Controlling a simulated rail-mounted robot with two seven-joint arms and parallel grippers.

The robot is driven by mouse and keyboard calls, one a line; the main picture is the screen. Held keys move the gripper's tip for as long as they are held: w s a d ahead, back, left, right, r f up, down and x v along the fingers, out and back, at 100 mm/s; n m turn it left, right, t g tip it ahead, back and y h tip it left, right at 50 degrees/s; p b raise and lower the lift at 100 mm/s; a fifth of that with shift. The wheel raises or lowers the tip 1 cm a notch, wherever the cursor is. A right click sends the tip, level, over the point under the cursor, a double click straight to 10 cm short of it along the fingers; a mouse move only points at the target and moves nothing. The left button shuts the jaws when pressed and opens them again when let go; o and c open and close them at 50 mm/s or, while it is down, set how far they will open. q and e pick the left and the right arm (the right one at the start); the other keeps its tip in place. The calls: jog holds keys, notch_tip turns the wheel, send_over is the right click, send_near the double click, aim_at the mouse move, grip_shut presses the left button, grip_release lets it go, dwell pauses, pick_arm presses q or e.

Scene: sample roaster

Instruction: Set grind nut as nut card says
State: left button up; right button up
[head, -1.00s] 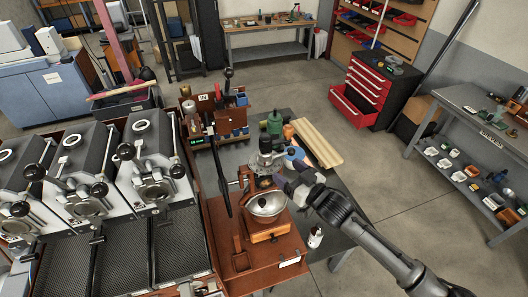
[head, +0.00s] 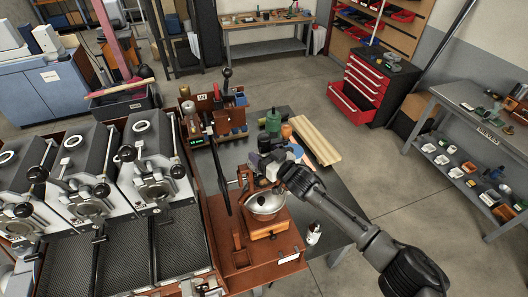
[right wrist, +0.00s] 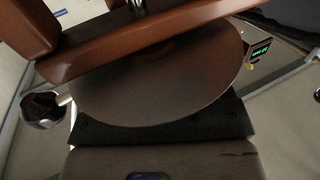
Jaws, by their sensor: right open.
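The hand grinder stands on a wooden base (head: 240,275), with a silver bowl (head: 266,205) over a wooden drawer box (head: 268,230) and a wooden upright (head: 242,178) at its left. My right gripper (head: 266,166) is open over the top of the grinder and hides the grind nut area. The right wrist view shows a broad round metal surface (right wrist: 150,85) close up, with a wooden bar (right wrist: 150,42) across it. Touching or apart cannot be told. A small white label (head: 289,258) is on the base's front; its text is unreadable. My left gripper is out of view.
Roaster units (head: 150,165) line the left. A green display (head: 196,141) stands behind the grinder. A small white bottle (head: 313,233) stands right of the grinder.

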jog(key=shift+c, duration=0.3)
jog(key=c, duration=0.9)
jog(key=shift+o, duration=0.2)
jog(key=shift+s+a+r+t, duration=0.1)
jog(key=shift+a+r+t, duration=0.1)
jog(key=shift+t, duration=0.1)
jog(key=shift+a+r+m+t+h+p, duration=0.1)
jog(key=shift+r+m+t+h+p, duration=0.1)
jog(key=shift+m+t+h+p, duration=0.85)
jog(key=shift+r+m+t+h+b, duration=0.1)
jog(key=shift+m+t+h+b, duration=0.25)
jog(key=shift+m+h, duration=0.7)
jog(key=shift+h, duration=0.8)
jog(key=shift+d, duration=0.2)
